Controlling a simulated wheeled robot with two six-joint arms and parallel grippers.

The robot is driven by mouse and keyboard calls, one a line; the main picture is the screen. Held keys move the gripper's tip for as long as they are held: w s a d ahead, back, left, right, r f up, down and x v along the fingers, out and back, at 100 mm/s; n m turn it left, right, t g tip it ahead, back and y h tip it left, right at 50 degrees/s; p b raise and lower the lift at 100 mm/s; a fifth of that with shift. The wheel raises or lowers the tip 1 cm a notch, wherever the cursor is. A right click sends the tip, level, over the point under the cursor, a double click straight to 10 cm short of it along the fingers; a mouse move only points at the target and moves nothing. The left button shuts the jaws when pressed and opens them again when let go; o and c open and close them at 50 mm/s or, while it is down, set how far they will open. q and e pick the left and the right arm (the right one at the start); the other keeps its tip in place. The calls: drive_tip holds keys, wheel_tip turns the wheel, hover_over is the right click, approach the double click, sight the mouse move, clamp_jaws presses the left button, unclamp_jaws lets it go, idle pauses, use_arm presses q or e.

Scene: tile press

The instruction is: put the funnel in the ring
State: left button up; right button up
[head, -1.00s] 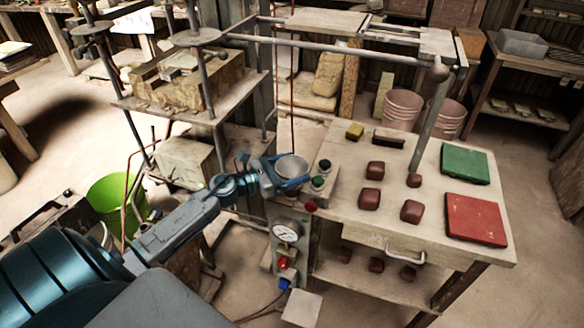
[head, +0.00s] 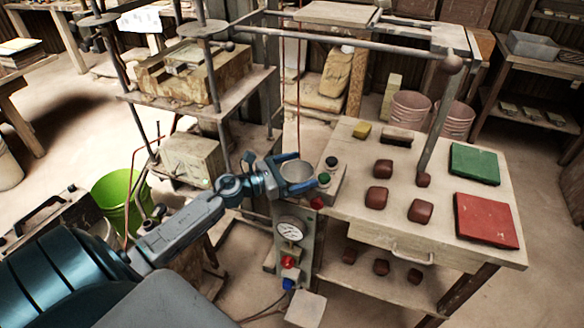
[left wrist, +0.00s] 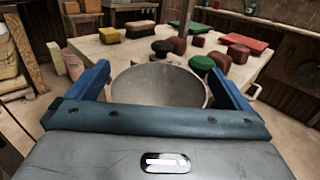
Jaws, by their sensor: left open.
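The funnel (head: 297,172) is a grey, wide-mouthed bowl shape at the left edge of the wooden table, beside the buttons. It also shows in the left wrist view (left wrist: 160,86), mouth up. My left gripper (head: 302,174) has its blue fingers on either side of the funnel and is open. In the left wrist view the fingers (left wrist: 163,82) flank the bowl, and I cannot tell whether they touch it. The funnel's lower part is hidden, and I cannot make out the ring. My right gripper is not in view.
A green button (head: 324,179) and a black button (head: 331,162) stand close right of the funnel. A gauge panel (head: 291,229) hangs below. Brown blocks (head: 379,197), a green tile (head: 474,163) and a red tile (head: 486,221) lie on the table. A metal post rises there.

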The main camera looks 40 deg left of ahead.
use_arm(q)
drive_tip(key=shift+s+a+f+b, duration=0.2)
drive_tip(key=shift+s+a+b, duration=0.1)
drive_tip(key=shift+s+b, duration=0.15)
drive_tip(key=b+v, duration=0.2)
drive_tip(key=v, duration=0.2)
drive_tip(key=shift+s, duration=0.15)
drive_tip(key=shift+s+a+r, duration=0.15)
drive_tip(key=shift+s+r, duration=0.05)
drive_tip(key=shift+s, duration=0.05)
drive_tip(key=p+v, duration=0.3)
drive_tip(key=v, duration=0.1)
drive_tip(key=shift+s+a, duration=0.3)
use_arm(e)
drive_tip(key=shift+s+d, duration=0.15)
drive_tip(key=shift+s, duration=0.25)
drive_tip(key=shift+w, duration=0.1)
